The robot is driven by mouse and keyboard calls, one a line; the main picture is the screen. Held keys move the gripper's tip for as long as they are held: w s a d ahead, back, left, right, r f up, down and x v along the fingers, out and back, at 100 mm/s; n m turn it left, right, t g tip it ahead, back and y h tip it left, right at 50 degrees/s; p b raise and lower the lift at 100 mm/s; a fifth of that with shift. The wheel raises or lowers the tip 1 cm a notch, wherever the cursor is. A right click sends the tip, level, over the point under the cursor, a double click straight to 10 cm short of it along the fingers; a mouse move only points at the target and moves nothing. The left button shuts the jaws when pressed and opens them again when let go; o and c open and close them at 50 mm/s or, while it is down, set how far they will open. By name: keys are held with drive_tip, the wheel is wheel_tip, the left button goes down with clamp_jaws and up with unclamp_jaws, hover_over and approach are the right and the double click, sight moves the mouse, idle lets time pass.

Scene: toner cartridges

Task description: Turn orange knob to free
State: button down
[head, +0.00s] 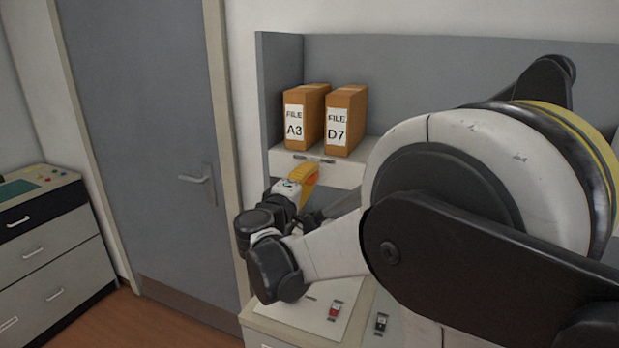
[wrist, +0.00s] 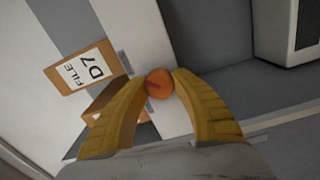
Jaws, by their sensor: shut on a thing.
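The orange knob (wrist: 159,83) is round with a darker red line across its face. It sits between the tips of my yellow gripper fingers (wrist: 160,82) in the wrist view, and both tips touch its sides. In the head view my gripper (head: 311,174) is at the front of the white shelf panel, just below the file boxes. A bit of orange shows at the fingertips there, but the knob's shape is not clear. My gripper is shut on the knob. Any marking for its free position is not readable.
File box A3 (head: 303,113) and file box D7 (head: 345,120) stand on the shelf just above my gripper. A grey door (head: 150,130) is at the left.

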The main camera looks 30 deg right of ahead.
drive_tip(key=c, duration=1)
unclamp_jaws()
drive_tip(key=v, duration=1.2)
